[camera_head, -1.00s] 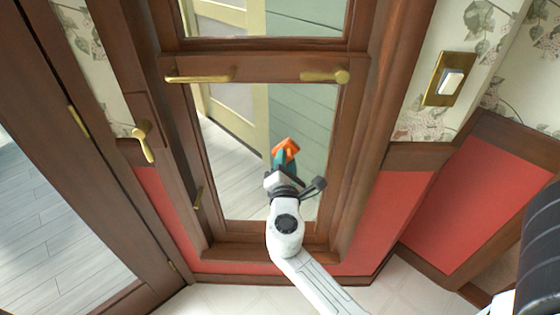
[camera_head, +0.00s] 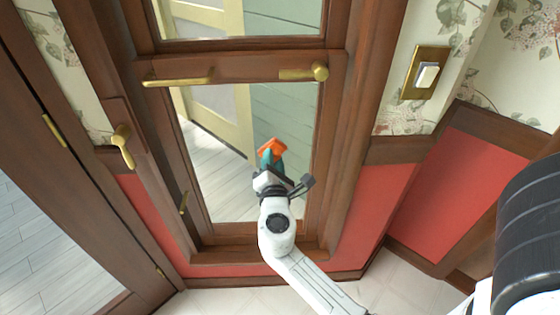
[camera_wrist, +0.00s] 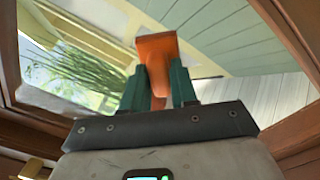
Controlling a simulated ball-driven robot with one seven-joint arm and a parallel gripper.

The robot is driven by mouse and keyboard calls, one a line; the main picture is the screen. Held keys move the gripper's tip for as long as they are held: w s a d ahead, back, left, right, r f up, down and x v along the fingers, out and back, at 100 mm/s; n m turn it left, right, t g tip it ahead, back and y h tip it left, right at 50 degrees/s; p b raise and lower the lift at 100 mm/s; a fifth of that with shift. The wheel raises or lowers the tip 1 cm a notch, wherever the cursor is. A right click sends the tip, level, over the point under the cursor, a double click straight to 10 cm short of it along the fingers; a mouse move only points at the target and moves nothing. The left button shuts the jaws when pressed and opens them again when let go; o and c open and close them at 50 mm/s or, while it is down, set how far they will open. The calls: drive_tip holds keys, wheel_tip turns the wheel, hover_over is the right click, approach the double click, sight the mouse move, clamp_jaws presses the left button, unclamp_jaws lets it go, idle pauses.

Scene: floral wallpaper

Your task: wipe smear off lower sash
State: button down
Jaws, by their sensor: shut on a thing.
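The lower sash (camera_head: 335,118) is a wood-framed glass pane below a brown meeting rail with brass fittings. I cannot make out a smear on its glass (camera_head: 215,140). My gripper (camera_head: 271,160) is in front of the glass, a little right of the pane's middle. Its teal fingers are shut on an orange tool (camera_head: 272,147), whose wide flat end points up and away. In the wrist view the orange tool (camera_wrist: 158,50) stands between the two teal fingers (camera_wrist: 160,88), with the glass behind it. I cannot tell whether the tool touches the glass.
Brass bars (camera_head: 178,82) and a round-knobbed latch (camera_head: 318,72) sit on the rail above. A brass door handle (camera_head: 123,146) is at left. A light switch (camera_head: 427,74) is on the right wall. The wooden sill (camera_head: 225,255) runs below the pane.

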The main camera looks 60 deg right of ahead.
drive_tip(key=shift+w+a+b, duration=0.15)
drive_tip(key=shift+w+a, duration=0.4)
drive_tip(key=shift+w, duration=0.45)
drive_tip(key=shift+w+a+b, duration=0.1)
drive_tip(key=shift+w+a, duration=0.45)
drive_tip(key=shift+w, duration=0.4)
drive_tip(key=shift+w+a+b, duration=0.15)
drive_tip(key=shift+w+a, duration=0.4)
drive_tip(key=shift+w, duration=0.45)
drive_tip(key=shift+w+a+b, duration=0.2)
drive_tip(key=shift+w+a, duration=0.45)
drive_tip(key=shift+w, duration=0.35)
drive_tip(key=shift+w+a+b, duration=0.2)
drive_tip(key=shift+w+a, duration=0.4)
drive_tip(key=shift+w, duration=0.4)
drive_tip(key=p+v, duration=0.1)
drive_tip(key=v, duration=0.5)
drive_tip(key=shift+a, duration=0.1)
drive_tip(key=shift+p+v, duration=0.6)
drive_tip(key=shift+v, duration=0.85)
